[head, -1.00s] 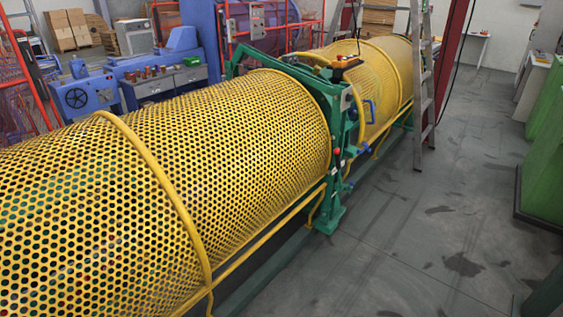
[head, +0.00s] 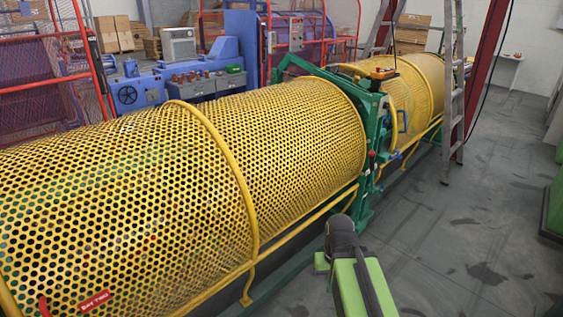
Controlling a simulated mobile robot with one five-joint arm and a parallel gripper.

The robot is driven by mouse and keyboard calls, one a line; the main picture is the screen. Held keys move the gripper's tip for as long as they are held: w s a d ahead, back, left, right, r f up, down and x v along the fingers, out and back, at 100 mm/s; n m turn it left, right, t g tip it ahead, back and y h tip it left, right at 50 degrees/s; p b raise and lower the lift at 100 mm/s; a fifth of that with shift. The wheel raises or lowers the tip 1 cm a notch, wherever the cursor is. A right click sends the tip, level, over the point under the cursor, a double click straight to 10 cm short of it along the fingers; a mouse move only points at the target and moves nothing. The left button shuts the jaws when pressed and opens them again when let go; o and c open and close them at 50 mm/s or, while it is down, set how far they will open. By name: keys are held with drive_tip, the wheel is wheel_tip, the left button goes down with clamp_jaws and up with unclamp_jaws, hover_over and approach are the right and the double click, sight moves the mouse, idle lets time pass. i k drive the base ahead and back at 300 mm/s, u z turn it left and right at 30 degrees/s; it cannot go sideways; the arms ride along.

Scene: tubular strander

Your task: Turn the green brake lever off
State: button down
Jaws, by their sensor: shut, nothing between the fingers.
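The green brake lever cannot be picked out for certain in the head view. A green frame (head: 376,125) stands across the yellow perforated guard, right of centre. Small handles and a red knob (head: 372,155) show on its right side. They are too small to tell which is the brake lever or how it is set. My arm, green and dark grey, rises from the bottom edge right of centre, in front of the guard's lower rail. My gripper cannot be made out in this view.
The yellow perforated guard (head: 290,140) fills the left and middle. A red label (head: 95,301) shows at the lower left. A ladder (head: 452,110) stands beyond the green frame. Grey floor (head: 450,250) to the right is mostly free; a green block (head: 553,210) is at the right edge.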

sight(372, 173)
drive_tip(key=u, duration=0.3)
drive_tip(key=i, duration=1.95)
drive_tip(key=u, duration=0.1)
